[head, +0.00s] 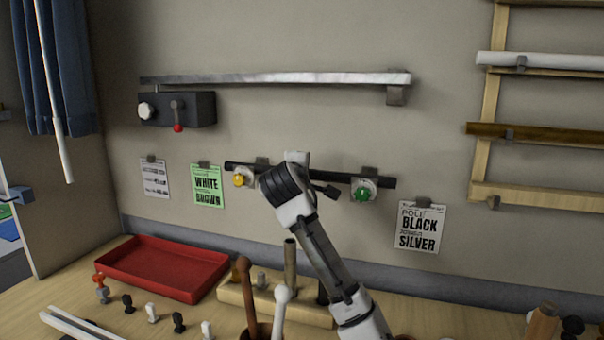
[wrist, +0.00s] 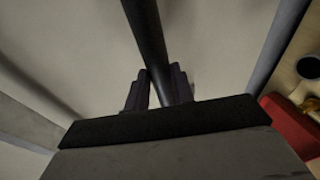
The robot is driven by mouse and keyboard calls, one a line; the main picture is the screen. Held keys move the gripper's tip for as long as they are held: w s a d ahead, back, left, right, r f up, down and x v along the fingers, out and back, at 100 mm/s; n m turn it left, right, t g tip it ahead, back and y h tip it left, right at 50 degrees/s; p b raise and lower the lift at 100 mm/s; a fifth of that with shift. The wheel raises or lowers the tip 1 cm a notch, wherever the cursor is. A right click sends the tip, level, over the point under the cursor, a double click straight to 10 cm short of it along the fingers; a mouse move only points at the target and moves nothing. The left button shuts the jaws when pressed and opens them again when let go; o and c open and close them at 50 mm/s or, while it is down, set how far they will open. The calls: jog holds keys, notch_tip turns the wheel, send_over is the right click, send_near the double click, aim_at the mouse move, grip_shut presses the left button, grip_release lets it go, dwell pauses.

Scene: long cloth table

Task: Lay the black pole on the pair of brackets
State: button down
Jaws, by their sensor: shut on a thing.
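The black pole (head: 340,177) runs nearly level along the wall in the head view, its left end slightly higher. My gripper (wrist: 159,90) is shut on the pole, which shows between the two dark fingers in the wrist view (wrist: 146,35). In the head view my wrist hides the fingers and the pole's middle. The pole passes across a left bracket (head: 262,160) by a yellow knob and a right bracket (head: 370,171) by a green knob. I cannot tell whether it rests on them or is just in front.
A silver pole (head: 290,78) hangs above, near a dark box (head: 177,109) with a red-tipped lever. A wooden rack (head: 489,95) holds white and brown poles at right. A red tray (head: 165,268) and several small items stand on the table below. Paper labels hang on the wall.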

jog(key=c, duration=1.1)
grip_release()
jog(key=shift+s, duration=0.15)
